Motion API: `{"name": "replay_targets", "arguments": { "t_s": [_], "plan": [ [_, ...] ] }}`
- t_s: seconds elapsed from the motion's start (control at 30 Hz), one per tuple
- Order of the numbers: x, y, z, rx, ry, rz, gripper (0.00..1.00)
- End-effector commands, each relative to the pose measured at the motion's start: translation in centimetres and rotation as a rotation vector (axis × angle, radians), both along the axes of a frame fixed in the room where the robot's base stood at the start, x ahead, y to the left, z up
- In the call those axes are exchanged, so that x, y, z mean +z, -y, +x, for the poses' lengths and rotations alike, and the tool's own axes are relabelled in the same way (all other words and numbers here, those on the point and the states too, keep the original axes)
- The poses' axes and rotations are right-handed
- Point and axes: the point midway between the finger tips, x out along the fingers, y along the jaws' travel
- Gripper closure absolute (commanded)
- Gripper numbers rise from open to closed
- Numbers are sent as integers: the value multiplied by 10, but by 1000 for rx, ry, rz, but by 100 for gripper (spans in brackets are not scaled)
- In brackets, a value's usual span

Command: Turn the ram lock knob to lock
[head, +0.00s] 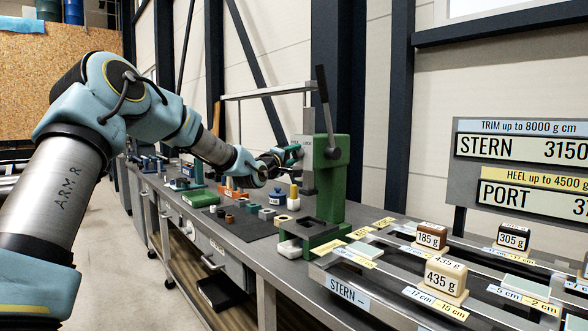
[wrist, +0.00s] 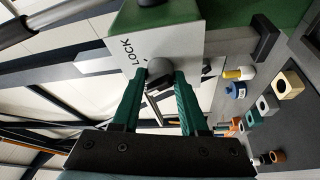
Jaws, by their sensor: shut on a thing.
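The green press (head: 327,190) stands on the bench, with a dark lever at its top. A pale plate (wrist: 120,48) marked LOCK is on the press; in the wrist view the word lies to the left of the knob. The dark ram lock knob (wrist: 159,68) sits at the plate's edge. My gripper (wrist: 163,84) has its two green fingers shut on the knob, one on each side. In the head view my gripper (head: 297,152) reaches the press from the left and hides the knob. I cannot tell the knob's exact turn.
Weight blocks (head: 444,279) sit on rails at the front right.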

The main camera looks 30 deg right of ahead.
Motion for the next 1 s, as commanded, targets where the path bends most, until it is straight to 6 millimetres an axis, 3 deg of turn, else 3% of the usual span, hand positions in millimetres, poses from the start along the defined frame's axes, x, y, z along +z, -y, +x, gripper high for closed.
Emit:
{"name": "replay_targets", "arguments": {
  "t_s": [0.03,0.1,1.0],
  "plan": [
    [-11,0,0,1,45,8,100],
    [-12,0,1,1,109,22,100],
    [-10,-1,6,-1,940,186,100]
  ]
}}
